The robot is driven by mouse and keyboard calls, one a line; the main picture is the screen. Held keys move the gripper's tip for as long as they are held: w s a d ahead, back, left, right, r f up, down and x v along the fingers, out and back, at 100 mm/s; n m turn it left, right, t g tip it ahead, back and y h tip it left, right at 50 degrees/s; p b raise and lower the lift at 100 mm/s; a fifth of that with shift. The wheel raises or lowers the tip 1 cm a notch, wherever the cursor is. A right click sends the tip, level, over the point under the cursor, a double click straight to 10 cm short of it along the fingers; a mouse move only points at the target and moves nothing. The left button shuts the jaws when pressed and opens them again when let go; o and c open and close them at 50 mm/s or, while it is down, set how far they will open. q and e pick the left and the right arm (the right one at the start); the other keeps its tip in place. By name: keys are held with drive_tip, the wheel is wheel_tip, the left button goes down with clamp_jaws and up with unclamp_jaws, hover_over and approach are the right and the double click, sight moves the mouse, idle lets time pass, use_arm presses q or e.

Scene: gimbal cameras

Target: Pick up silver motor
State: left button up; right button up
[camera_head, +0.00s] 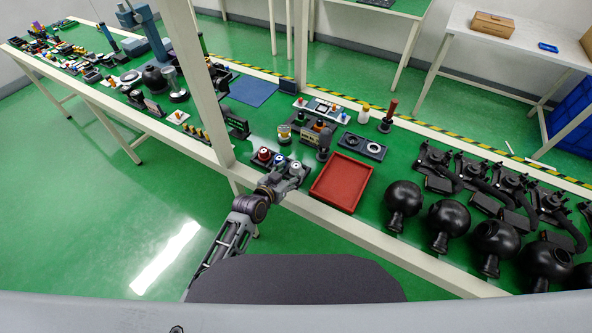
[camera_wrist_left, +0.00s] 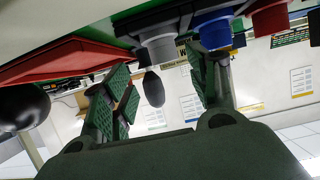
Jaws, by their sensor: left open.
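The silver motor (camera_head: 295,168) stands at the right end of a row of three on the green bench, with a blue motor (camera_head: 279,160) in the middle and a red motor (camera_head: 263,154) at the left. My left gripper (camera_head: 285,181) is at the bench's front edge, close to the silver and blue motors. In the left wrist view, which appears upside down, the silver motor (camera_wrist_left: 160,46) shows between the open green-padded fingers (camera_wrist_left: 160,82). The blue motor (camera_wrist_left: 213,30) is beside the right finger. Contact cannot be told. My right gripper is not in view.
A red tray (camera_head: 342,182) lies just right of the motors. Black round housings (camera_head: 403,200) stand farther right. A dark upright device (camera_head: 324,141) and a gauge-like part (camera_head: 284,133) stand behind the motors. A white post (camera_head: 203,85) rises at the left.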

sight(296, 165)
use_arm(q)
drive_tip(key=shift+w+d+f, duration=0.2)
drive_tip(key=shift+w+f, duration=0.05)
drive_tip(key=shift+w, duration=0.5)
drive_tip(key=shift+w+d+f, duration=0.2)
drive_tip(key=shift+w+f, duration=0.05)
drive_tip(key=shift+w, duration=0.5)
drive_tip(key=shift+x, duration=0.9)
drive_tip(key=shift+c, duration=0.4)
drive_tip(key=c, duration=0.8)
drive_tip(key=shift+c, duration=0.3)
wheel_tip(296, 165, up, 9)
drive_tip(key=shift+r, duration=0.3)
clamp_jaws()
drive_tip(key=shift+r, duration=0.2)
